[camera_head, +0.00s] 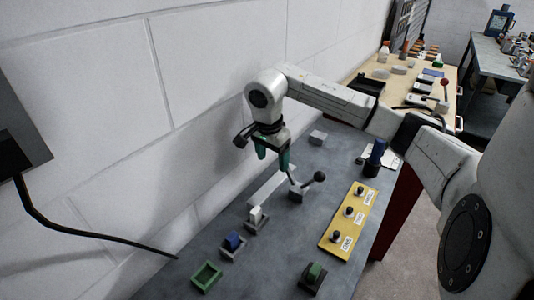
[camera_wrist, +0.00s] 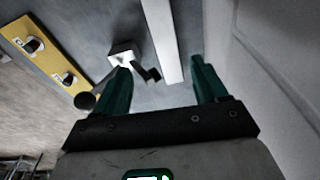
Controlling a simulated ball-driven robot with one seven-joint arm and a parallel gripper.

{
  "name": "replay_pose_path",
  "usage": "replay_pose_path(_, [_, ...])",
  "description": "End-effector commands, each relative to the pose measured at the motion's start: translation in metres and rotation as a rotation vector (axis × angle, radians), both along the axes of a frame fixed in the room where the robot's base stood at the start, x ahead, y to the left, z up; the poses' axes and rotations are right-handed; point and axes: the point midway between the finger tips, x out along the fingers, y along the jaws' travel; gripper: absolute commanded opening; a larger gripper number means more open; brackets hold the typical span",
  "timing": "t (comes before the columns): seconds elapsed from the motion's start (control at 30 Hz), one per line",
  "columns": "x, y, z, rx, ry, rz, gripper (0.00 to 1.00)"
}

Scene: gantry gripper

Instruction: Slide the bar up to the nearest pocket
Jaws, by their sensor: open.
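A long pale bar (camera_head: 268,188) lies on the grey table below my gripper; it also shows in the wrist view (camera_wrist: 163,38). My gripper (camera_head: 272,160) is open and empty, with green fingers pointing down above the bar's far part. In the wrist view the fingers (camera_wrist: 160,72) are spread wide, with the bar's end between them. Toward the near end are a small holder with a white block (camera_head: 256,214), one with a blue block (camera_head: 233,240), and an empty green square pocket (camera_head: 207,277).
A yellow panel (camera_head: 335,240) with several black knobs lies on the right. A green block (camera_head: 315,272) on a dark base is near the front. The wall (camera_head: 110,110) runs close along the left.

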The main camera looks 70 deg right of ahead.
Motion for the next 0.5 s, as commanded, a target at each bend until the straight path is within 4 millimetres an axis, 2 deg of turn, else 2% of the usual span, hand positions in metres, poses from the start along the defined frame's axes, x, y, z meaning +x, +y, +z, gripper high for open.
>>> replay_pose_path(0.13, [0.0003,0.0002,0.0001,-0.001,0.009,0.056,0.72])
replay_pose_path(0.5, [0.0002,0.0000,-0.0007,-0.001,0.010,0.061,0.72])
